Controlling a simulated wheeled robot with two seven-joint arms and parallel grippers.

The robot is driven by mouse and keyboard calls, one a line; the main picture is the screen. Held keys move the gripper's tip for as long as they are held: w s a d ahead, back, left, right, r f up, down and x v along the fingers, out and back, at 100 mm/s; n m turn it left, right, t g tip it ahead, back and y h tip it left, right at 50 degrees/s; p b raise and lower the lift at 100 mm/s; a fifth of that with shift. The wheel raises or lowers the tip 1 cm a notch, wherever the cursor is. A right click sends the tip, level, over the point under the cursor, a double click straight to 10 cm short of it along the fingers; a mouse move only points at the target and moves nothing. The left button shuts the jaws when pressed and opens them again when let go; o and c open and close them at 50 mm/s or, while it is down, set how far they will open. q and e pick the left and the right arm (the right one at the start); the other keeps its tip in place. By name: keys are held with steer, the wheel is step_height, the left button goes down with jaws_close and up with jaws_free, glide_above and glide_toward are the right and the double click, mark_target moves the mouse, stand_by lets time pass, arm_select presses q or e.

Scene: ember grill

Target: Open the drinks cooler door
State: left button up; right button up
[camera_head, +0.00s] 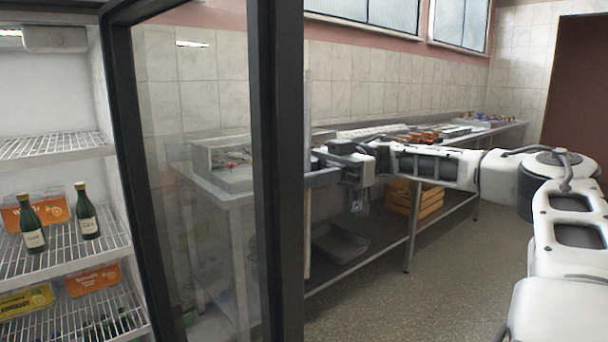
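The drinks cooler (100,140) is at the left, its shelves showing directly with no glass in front. Its dark-framed glass door (281,110) stands swung open, wide of the shelves. A thin grey vertical handle (308,225) runs along the door's outer side. My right arm reaches in from the right, and my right gripper (322,165) is at this handle, behind the door frame's edge. The fingertips are partly hidden, so I cannot tell whether they are closed on it. My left gripper is not in view.
Green bottles (87,212) and orange cartons (40,208) stand on the cooler's wire shelves. A long steel counter (235,185) runs along the tiled wall, with food and trays on it and a wooden crate (413,200) beneath. The speckled floor (430,290) in front is clear.

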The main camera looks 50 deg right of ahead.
steer(key=s+d, duration=0.1)
steer(key=d, duration=0.6)
steer(key=shift+s+d, duration=0.2)
stand_by(0.4)
